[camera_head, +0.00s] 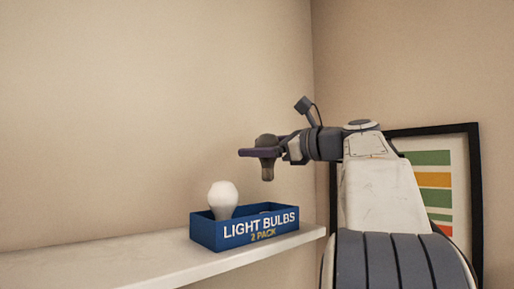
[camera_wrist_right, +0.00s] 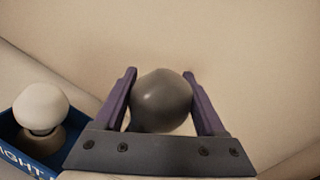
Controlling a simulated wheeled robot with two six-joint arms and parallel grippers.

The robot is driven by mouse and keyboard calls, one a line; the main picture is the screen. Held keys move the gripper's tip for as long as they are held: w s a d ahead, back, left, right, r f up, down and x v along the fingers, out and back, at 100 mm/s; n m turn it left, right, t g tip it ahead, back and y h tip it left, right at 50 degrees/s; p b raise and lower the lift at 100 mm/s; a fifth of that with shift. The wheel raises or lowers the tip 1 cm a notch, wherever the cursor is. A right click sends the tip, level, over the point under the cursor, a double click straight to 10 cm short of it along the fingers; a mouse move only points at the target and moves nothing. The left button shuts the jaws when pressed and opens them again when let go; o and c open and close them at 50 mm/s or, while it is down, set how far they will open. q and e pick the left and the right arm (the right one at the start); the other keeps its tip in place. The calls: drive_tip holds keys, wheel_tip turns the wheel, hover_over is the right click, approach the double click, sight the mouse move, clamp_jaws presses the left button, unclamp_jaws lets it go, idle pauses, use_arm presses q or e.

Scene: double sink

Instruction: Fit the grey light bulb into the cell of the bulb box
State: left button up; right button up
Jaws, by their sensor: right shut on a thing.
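The blue bulb box (camera_head: 204,233) reads "LIGHT BULBS 2 PACK" and stands on a white shelf. A white bulb (camera_head: 222,197) stands upright in its left cell. The right cell (camera_head: 268,211) shows no bulb. My right gripper (camera_head: 262,153) is shut on the grey light bulb (camera_head: 267,174) and holds it above the right part of the box, apart from it. The bulb's narrow end points down. In the right wrist view the grey bulb (camera_wrist_right: 161,98) sits between the purple fingers (camera_wrist_right: 160,95), and the white bulb (camera_wrist_right: 41,107) shows at left. My left gripper is not in view.
The white shelf (camera_head: 150,270) runs along the wall and ends just right of the box. A framed picture with coloured stripes (camera_head: 436,180) stands behind my right arm. The shelf left of the box is clear.

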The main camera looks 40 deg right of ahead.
sight(263, 172)
drive_tip(key=shift+s+f+h, duration=0.15)
drive_tip(key=shift+h, duration=0.15)
drive_tip(key=shift+f+b, duration=0.25)
drive_tip(key=shift+b, duration=0.25)
wheel_tip(263, 172, down, 4)
drive_tip(key=b, duration=0.4)
drive_tip(key=shift+d+f, duration=0.1)
drive_tip(key=shift+f, duration=0.35)
idle(0.9)
drive_tip(key=shift+f+b, duration=1.75)
drive_tip(key=shift+f, duration=0.35)
drive_tip(key=o, duration=0.9)
drive_tip(key=shift+r, duration=0.1)
drive_tip(key=shift+o, duration=0.2)
